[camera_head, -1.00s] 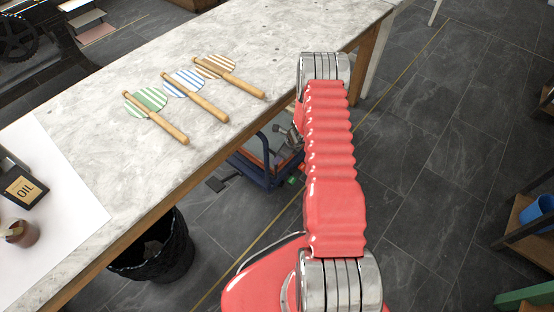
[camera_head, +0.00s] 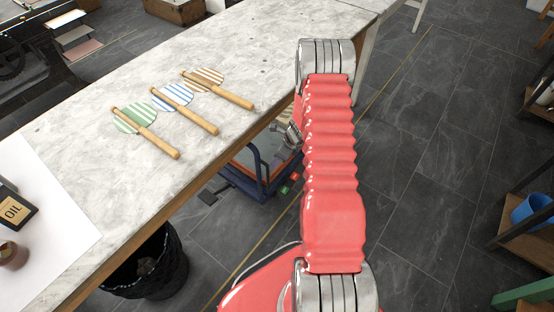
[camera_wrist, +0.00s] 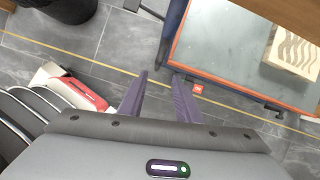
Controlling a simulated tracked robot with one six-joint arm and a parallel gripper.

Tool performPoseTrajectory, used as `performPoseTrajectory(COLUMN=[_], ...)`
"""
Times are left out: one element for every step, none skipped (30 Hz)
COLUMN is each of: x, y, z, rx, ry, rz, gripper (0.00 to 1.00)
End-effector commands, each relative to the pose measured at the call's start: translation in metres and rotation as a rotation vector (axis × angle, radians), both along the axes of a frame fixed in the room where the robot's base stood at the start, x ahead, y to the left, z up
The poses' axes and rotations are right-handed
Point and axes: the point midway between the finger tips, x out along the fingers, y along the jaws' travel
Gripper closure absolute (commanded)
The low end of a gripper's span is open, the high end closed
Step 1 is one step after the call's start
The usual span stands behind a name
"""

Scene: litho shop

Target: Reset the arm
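My arm is red with silver joints and reaches forward past the right side of the stone-topped table (camera_head: 110,85). My gripper (camera_head: 290,133) is partly hidden behind the arm in the head view, low beside the table edge. In the wrist view my gripper (camera_wrist: 160,75) shows two purple fingers, apart, with nothing between them but grey floor. The fingertips are close to the near left corner of a blue-framed cart (camera_wrist: 172,40) with an orange-edged top. I cannot tell if they touch it.
The cart carries a carved wavy-patterned block (camera_wrist: 292,54). A black wastebasket (camera_head: 150,265) stands under the table's front edge. Shelving with a blue bucket (camera_head: 532,208) is at the right. Floor between is clear.

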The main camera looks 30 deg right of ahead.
Motion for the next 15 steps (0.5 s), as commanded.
performPoseTrajectory(x=[0.0000,0.0001,0.0001,0.0001,0.0001,0.0000,-0.0001,-0.0002,-0.0002,-0.0002,-0.0002,-0.0002,-0.0002,-0.0002,-0.0006], y=[-0.0001,-0.0002,-0.0002,-0.0002,-0.0002,-0.0002,-0.0005,-0.0008,-0.0010,-0.0010,-0.0010,-0.0007,-0.0002,0.0006,0.0023], z=[-0.0001,-0.0001,-0.0001,-0.0001,-0.0001,-0.0002,-0.0002,-0.0002,-0.0002,-0.0002,-0.0002,-0.0002,-0.0001,0.0000,0.0003], rx=[0.000,0.000,0.000,0.000,0.000,0.000,0.000,0.000,-0.001,-0.001,-0.003,-0.005,-0.007,-0.009,-0.010], ry=[0.000,0.000,0.000,0.000,0.000,0.000,0.000,0.000,0.000,-0.001,-0.002,-0.004,-0.006,-0.009,-0.013], rz=[0.000,0.000,0.000,0.000,0.000,0.000,-0.001,-0.001,0.000,0.001,0.006,0.017,0.028,0.039,0.065], gripper=[0.69,0.69,0.69,0.69,0.69,0.69,0.69,0.69,0.69,0.69,0.69,0.69,0.69,0.69,0.69])
